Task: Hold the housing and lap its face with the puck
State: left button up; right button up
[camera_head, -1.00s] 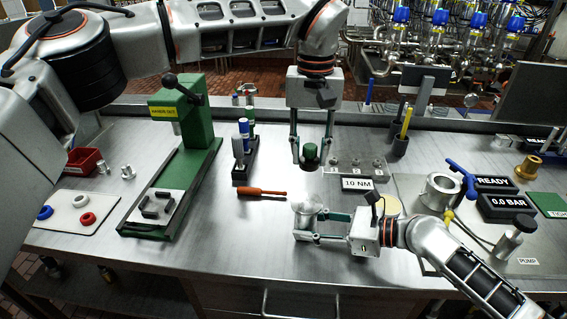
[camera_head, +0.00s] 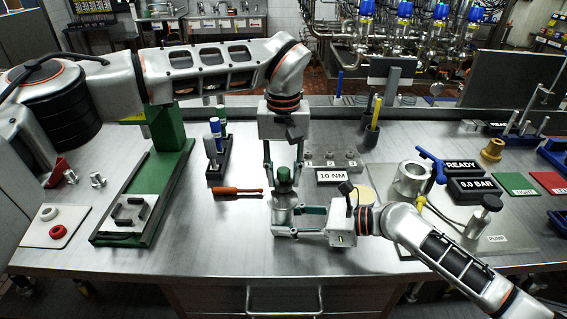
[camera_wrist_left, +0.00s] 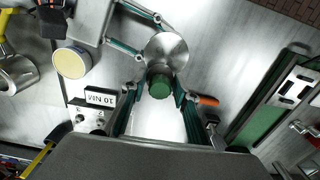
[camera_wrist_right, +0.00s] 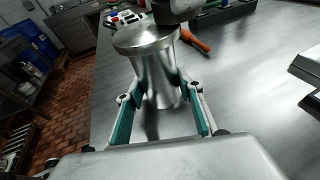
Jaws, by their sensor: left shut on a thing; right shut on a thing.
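The housing (camera_head: 284,216) is a silvery flanged spool, upright above the bench. My right gripper (camera_head: 298,222) is shut around its narrow waist; the right wrist view shows teal fingers (camera_wrist_right: 160,112) on either side of the housing (camera_wrist_right: 156,75). The puck (camera_head: 284,175) has a green top. My left gripper (camera_head: 284,184) is shut on it from above, over the housing. In the left wrist view the green puck (camera_wrist_left: 160,87) overlaps the edge of the housing's round face (camera_wrist_left: 168,48). I cannot tell whether puck and face touch.
An orange-handled tool (camera_head: 238,192) lies left of the housing. A green press (camera_head: 150,190) stands farther left. The 10 NM plate (camera_head: 331,177) and a cream disc (camera_head: 365,194) are close on the right. The front bench strip is clear.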

aim_at(281, 209)
pick_arm(q)
jog(key=shift+s+a+f, duration=0.15)
jog(key=shift+s, duration=1.55)
jog(key=shift+s+a+f, duration=0.1)
jog(key=shift+s+a, duration=0.05)
jog(key=shift+s, duration=1.5)
jog(key=shift+c, duration=0.5)
jog(key=shift+w+r, duration=0.15)
jog(key=shift+w, duration=0.2)
jog(key=shift+w+d, duration=0.2)
jog(key=shift+w, duration=1.9)
jog(key=shift+w+d, duration=0.1)
jog(key=shift+w, duration=0.9)
jog(key=shift+s+r, duration=0.1)
jog(key=shift+r, duration=3.95)
